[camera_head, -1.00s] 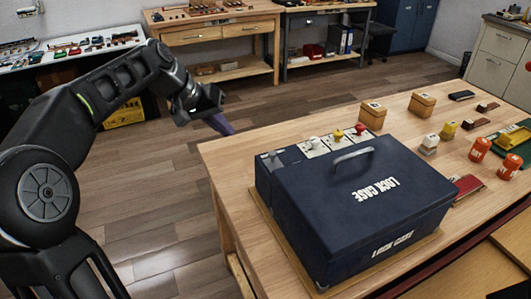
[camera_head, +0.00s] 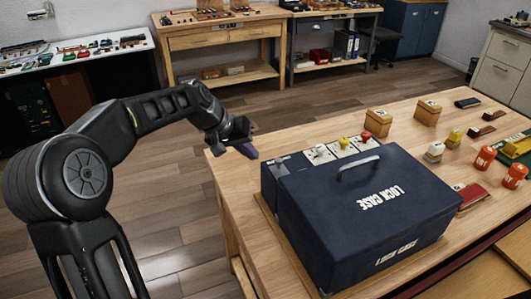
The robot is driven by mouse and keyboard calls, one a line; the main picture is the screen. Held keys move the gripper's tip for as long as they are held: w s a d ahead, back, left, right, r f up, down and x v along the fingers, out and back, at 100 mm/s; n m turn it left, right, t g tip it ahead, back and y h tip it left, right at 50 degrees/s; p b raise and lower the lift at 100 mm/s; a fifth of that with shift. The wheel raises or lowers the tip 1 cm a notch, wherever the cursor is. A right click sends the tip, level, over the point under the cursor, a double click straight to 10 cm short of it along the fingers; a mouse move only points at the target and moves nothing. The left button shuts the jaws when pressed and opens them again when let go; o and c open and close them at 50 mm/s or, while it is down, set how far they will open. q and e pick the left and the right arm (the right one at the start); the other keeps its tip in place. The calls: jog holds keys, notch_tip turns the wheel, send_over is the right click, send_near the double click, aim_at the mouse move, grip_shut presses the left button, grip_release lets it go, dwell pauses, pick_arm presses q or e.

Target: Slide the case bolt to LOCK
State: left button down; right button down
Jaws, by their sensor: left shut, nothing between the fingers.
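A dark blue case (camera_head: 370,210) lettered LOCK CASE stands shut on the wooden table, with a grey handle (camera_head: 357,168) on its lid. A small plate with pale marks (camera_head: 281,168) shows at its far left corner; I cannot make out the bolt or its position. My left gripper (camera_head: 250,152) points right and down, just off the case's far left corner and near the table's left edge. Its purple fingertips are together and hold nothing. My right gripper is out of the picture.
Behind the case are white panels with white, yellow and red knobs (camera_head: 342,145). Cardboard boxes (camera_head: 378,121), orange canisters (camera_head: 485,158) and small blocks (camera_head: 453,138) stand at the right. The table's back left (camera_head: 300,135) is clear.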

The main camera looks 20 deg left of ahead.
aim_at(282, 165)
pick_arm(q)
jog(key=d, duration=0.1)
jog(key=w+d, duration=0.1)
jog(key=d+f+p, duration=0.1)
jog(key=shift+w+d, duration=0.3)
jog(key=shift+d, duration=0.1)
jog(key=w+d, duration=0.1)
jog(key=w, duration=0.1)
jog(key=w+d, duration=0.1)
jog(key=d, duration=0.1)
jog(key=shift+w+d+p, duration=0.2)
jog(key=shift+w+p, duration=0.2)
jog(key=shift+a+r, duration=0.1)
